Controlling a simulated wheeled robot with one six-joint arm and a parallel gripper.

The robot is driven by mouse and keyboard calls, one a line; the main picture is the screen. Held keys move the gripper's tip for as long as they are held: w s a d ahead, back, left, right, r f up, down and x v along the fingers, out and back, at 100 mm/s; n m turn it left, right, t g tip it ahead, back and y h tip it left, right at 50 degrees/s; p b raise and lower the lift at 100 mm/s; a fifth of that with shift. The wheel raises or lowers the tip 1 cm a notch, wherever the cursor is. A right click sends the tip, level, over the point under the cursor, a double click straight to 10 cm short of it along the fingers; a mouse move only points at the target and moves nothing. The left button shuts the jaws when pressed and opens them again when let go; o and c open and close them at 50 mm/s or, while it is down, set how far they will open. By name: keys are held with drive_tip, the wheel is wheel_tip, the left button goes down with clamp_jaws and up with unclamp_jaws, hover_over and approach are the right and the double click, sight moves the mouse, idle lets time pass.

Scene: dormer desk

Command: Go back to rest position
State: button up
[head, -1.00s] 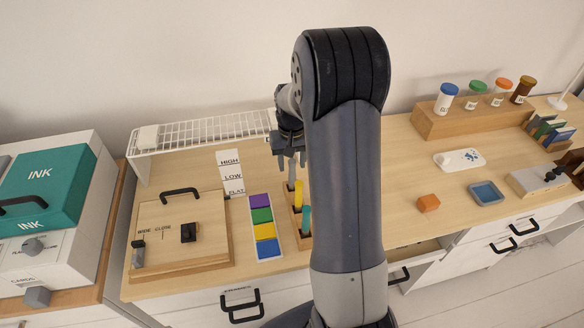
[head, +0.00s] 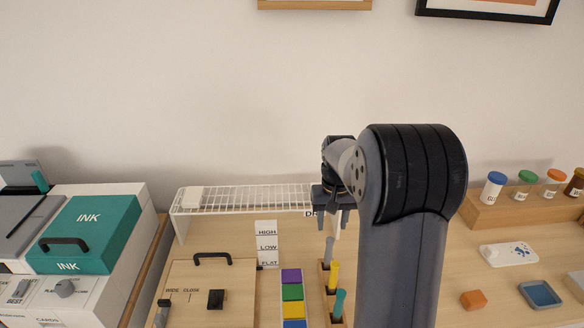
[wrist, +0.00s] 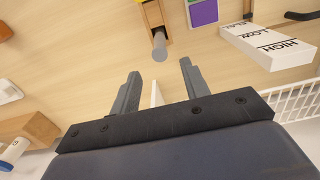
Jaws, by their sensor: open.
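My gripper (head: 333,220) is open and empty, raised over the back of the desk by the white wire rack (head: 262,197). In the wrist view my gripper (wrist: 160,85) shows two spread fingers with nothing between them. A wooden holder (head: 325,279) with a grey, a yellow and a teal piece stands below and in front of it. The grey piece's round end (wrist: 159,46) shows just beyond the fingertips in the wrist view, apart from them. My arm hides part of the desk to the right of the holder.
The HIGH, LOW, FLAT block (head: 266,245) and a color strip (head: 292,292) stand left of the holder. A teal INK box (head: 88,231) is at far left. Capped jars on a wooden stand (head: 500,210), an orange block (head: 473,299) and a blue tray (head: 540,293) are at right.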

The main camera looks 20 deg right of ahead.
sight(330, 239)
wheel_tip(330, 239, down, 10)
drive_tip(key=shift+r, duration=0.2)
drive_tip(key=shift+p, duration=0.6)
drive_tip(key=shift+r+p, duration=0.95)
drive_tip(key=shift+r, duration=0.55)
